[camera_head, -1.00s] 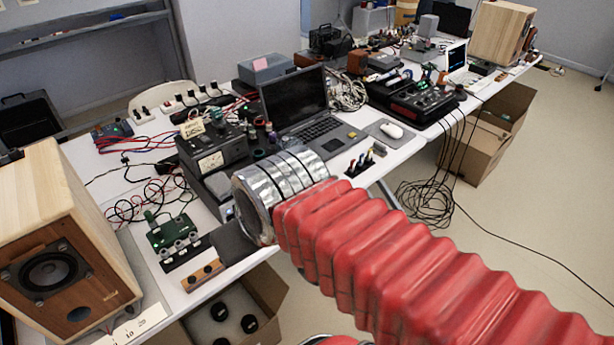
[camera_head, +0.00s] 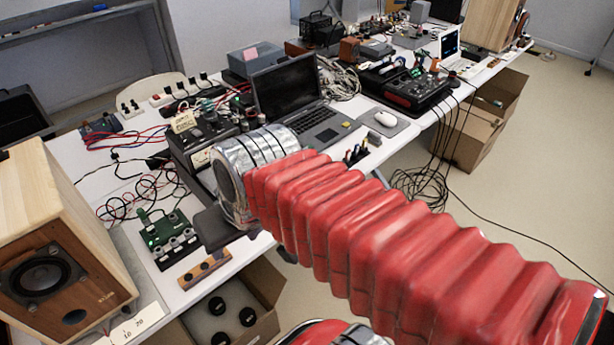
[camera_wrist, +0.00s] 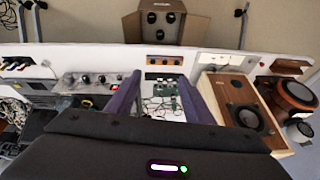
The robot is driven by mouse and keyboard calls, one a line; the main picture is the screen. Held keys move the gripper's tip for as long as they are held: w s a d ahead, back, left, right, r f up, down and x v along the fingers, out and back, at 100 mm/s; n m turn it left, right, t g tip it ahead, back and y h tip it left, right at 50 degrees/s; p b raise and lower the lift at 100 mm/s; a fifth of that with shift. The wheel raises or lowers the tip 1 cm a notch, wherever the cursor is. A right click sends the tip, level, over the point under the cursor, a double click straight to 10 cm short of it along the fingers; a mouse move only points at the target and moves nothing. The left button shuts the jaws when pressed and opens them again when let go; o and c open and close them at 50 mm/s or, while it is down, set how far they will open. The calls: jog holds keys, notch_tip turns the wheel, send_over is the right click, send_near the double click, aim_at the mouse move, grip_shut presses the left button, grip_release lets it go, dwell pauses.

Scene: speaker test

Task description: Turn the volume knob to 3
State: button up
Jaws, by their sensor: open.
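My gripper (camera_wrist: 162,78) is open, its two dark purple fingers apart with nothing held between them. In the wrist view, a green board with several knobs (camera_wrist: 165,83) shows between the fingers, and a wooden strip with dark knobs (camera_wrist: 163,62) lies just past the tips. In the head view, the green board (camera_head: 170,238) and wooden strip (camera_head: 204,270) lie near the table's front edge, beside my dark hand. My fingers are hidden there. A grey panel with a row of knobs (camera_wrist: 88,80) is left of the fingers in the wrist view. I cannot tell which knob is the volume knob or read its setting.
A wooden speaker (camera_head: 85,235) stands at the left; it also shows in the wrist view (camera_wrist: 240,108). A laptop (camera_head: 305,105) and a dark meter box (camera_head: 205,135) stand behind my arm. Cables lie loose on the table. An open carton (camera_head: 262,290) stands below the front edge.

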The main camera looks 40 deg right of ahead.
jog(key=w+f+m+g+y, duration=0.3)
jog(key=w+f+m+y, duration=0.3)
jog(key=f+y, duration=0.15)
jog(key=w+d+f+m+t+y, duration=0.2)
jog(key=w+d+m+t, duration=0.15)
jog(key=d, duration=0.25)
jog(key=w+d+f+m+t+y, duration=0.1)
jog(key=w+d+f+m+t, duration=0.2)
jog(key=w+d+m, duration=0.15)
jog(key=s+d+f+m+t+h, duration=0.1)
jog(key=d+f+m+t+h, duration=0.2)
jog(key=d, duration=0.6)
jog(key=s+d+f+m+t+h, duration=0.1)
jog(key=d+f+m+t+h, duration=0.2)
jog(key=d, duration=0.6)
jog(key=s+d+f+m+t+h, duration=0.2)
jog(key=d+f+m+t+h, duration=0.2)
jog(key=d, duration=0.5)
notch_tip(320, 180, down, 4)
jog(key=shift+r+m, duration=0.1)
jog(key=shift+m, duration=0.9)
jog(key=shift+d+h, duration=0.1)
jog(key=shift+h, duration=0.15)
